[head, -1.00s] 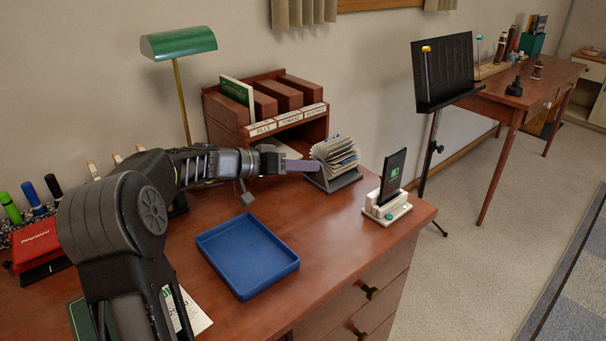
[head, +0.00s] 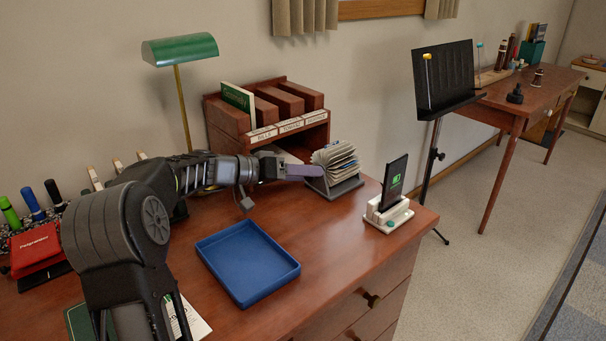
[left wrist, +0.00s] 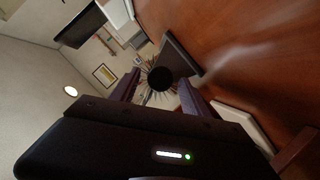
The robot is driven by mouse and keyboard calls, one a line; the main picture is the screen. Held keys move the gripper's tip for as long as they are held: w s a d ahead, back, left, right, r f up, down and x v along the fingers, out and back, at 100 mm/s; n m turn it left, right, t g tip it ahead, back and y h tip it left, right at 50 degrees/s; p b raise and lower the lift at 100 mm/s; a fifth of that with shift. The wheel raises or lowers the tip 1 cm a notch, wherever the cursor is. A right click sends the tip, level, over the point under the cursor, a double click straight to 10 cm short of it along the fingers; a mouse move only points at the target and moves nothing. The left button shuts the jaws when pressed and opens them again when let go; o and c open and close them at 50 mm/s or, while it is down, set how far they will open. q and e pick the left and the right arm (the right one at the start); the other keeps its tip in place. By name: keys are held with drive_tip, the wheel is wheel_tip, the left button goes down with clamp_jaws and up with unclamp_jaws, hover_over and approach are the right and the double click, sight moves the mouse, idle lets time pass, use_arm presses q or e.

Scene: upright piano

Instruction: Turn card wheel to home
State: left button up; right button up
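The card wheel (head: 336,157), a fan of pale cards on a dark grey base (head: 337,187), stands on the brown desk in front of the wooden organizer. My left gripper (head: 319,171) reaches its left side, with the purple finger close against the cards. In the left wrist view, the gripper (left wrist: 158,83) has its two purple fingers apart. The wheel's round black knob (left wrist: 160,79) shows between the fingertips, with cards radiating behind it. I cannot tell whether the fingers touch the knob. My right gripper is not in view.
A blue tray (head: 247,262) lies below my left forearm. A phone in a white stand (head: 390,213) is right of the wheel near the desk edge. The wooden organizer (head: 268,117) is behind the wheel, and a green lamp (head: 180,48) stands at the back left.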

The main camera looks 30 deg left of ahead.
use_arm(q)
drive_tip(key=shift+v, duration=3.95)
